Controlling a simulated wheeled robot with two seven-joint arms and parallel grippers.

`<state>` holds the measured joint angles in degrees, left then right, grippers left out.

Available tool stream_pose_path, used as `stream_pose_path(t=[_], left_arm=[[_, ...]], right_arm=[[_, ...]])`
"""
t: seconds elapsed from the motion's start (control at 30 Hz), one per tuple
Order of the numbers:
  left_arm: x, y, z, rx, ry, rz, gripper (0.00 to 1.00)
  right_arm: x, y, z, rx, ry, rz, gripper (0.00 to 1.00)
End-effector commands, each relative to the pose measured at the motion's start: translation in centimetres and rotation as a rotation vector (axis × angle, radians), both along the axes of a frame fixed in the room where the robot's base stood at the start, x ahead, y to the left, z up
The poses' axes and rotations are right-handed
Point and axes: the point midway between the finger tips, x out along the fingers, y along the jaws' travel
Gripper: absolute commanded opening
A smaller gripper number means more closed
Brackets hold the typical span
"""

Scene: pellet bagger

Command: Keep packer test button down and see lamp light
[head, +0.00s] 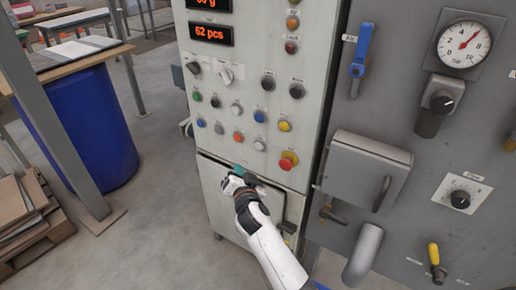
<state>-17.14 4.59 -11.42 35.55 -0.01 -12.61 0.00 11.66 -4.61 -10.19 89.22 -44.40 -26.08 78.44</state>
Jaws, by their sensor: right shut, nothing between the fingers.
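The pale grey control panel (225,85) has rows of coloured push buttons: green (197,97), blue (260,116), yellow (284,125), orange (238,136) and others. Their labels are too small to read, so I cannot tell which is the test button. Small round lamps, one amber (292,22) and one reddish (291,47), sit at the upper right of the panel; neither clearly glows. My right gripper (239,169) is shut and empty, its teal fingertips just below the lower button row. I cannot tell whether it touches the panel. My left gripper is out of view.
A red mushroom button on a yellow base (289,160) sits just right of my right gripper. A grey box with a handle (367,170), a blue lever (361,50) and a gauge (463,44) are on the right cabinet. A blue drum (95,130) stands left; floor between is clear.

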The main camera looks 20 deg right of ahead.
Motion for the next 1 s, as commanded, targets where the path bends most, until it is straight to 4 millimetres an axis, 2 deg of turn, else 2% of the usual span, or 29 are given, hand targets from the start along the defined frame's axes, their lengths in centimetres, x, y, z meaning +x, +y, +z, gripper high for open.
stream_pose_path(t=[0.37, 0.8, 1.0], left_arm=[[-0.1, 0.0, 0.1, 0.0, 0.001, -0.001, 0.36], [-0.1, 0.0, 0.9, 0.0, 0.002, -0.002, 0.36], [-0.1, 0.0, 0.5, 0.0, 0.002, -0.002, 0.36]], right_arm=[[0.3, -0.4, -0.1, -0.004, 0.003, 0.001, 0.0], [3.8, -5.0, 0.0, -0.006, 0.003, -0.001, 0.0], [5.0, -6.4, -0.1, -0.003, 0.003, 0.001, 0.0]])
